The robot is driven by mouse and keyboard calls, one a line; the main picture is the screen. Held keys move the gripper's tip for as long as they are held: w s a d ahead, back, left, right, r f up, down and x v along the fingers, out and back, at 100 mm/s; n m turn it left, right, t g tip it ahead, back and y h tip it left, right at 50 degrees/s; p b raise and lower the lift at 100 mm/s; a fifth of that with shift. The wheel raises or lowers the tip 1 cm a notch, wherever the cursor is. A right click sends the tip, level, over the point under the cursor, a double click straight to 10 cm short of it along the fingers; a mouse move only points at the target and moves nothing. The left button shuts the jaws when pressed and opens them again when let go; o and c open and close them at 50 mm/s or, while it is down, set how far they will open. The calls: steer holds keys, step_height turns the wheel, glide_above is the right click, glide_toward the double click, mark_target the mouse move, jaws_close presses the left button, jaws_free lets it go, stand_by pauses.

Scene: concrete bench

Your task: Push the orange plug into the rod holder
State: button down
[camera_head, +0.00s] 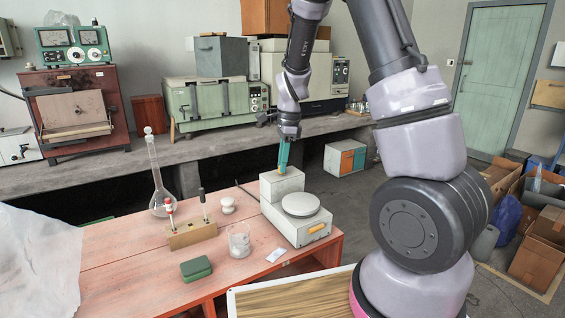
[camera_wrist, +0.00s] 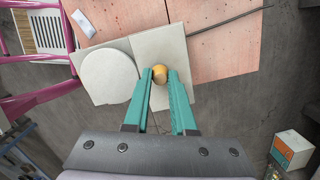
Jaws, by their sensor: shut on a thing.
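My gripper (camera_head: 283,168) points down over the raised back part of a pale balance. In the wrist view its two teal fingers (camera_wrist: 160,78) are closed on the orange plug (camera_wrist: 159,73), whose rounded end shows between the fingertips. In the head view the plug is too small or hidden to make out clearly. The rod holder (camera_head: 192,236) looks to be the tan block on the red table, left of the balance. A dark rod and a red-capped rod stand upright in it. It is not seen in the wrist view.
The balance (camera_head: 312,228) with its round pan (camera_head: 301,204) stands at the table's right end. Around the holder are a long-necked flask (camera_head: 161,199), a white knob-shaped piece (camera_head: 228,205), a glass beaker (camera_head: 239,241) and a green box (camera_head: 196,268). A small packet (camera_head: 276,255) lies near the balance.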

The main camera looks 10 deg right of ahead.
steer(key=shift+f, duration=0.2)
steer(key=shift+c, duration=1.3)
jaws_free()
steer(key=shift+r, duration=0.15)
steer(key=shift+r, duration=3.4)
steer(key=shift+r, duration=0.1)
steer(key=s+d+r+n+t, duration=0.2)
steer(key=s+r+n+t, duration=0.1)
steer(key=s+r+n, duration=0.4)
steer(key=s+d+r+n+t, duration=0.3)
steer(key=s+r+n, duration=0.4)
steer(key=s+r, duration=0.4)
steer(key=s+t, duration=0.1)
steer(key=s, duration=0.3)
steer(key=shift+d+r+y, duration=0.15)
steer(key=shift+d+y, duration=0.15)
